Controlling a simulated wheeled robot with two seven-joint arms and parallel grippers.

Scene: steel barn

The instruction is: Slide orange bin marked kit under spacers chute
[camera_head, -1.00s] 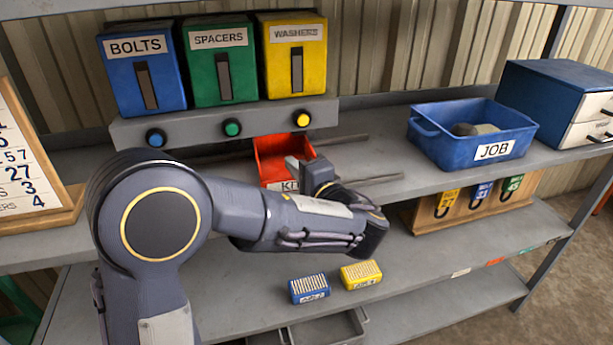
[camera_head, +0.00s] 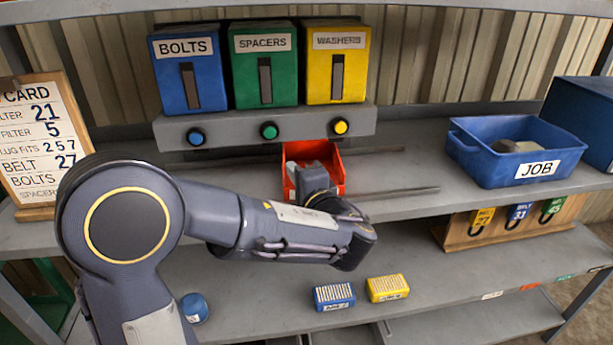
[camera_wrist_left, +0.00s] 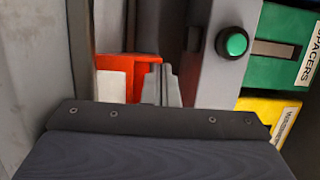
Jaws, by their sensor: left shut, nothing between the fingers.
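The orange bin (camera_head: 333,158) stands on the shelf below the dispensers, between the spacers and washers buttons and nearer the washers side. It also shows in the left wrist view (camera_wrist_left: 147,60), with part of its white label. My left gripper (camera_head: 297,172) is shut and empty at the bin's front left, covering the label in the head view. Whether it touches the bin I cannot tell. The green spacers chute (camera_head: 265,75) stands between the blue bolts chute (camera_head: 188,75) and the yellow washers chute (camera_head: 337,70). My right gripper is out of view.
Buttons, including the green one (camera_head: 269,131), line the grey ledge (camera_head: 235,127) above the bin. Thin dark rails run along the shelf. A blue JOB bin (camera_head: 480,160) stands right. Blue (camera_head: 334,296) and yellow (camera_head: 388,288) boxes lie on the lower shelf. A card board (camera_head: 40,140) stands left.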

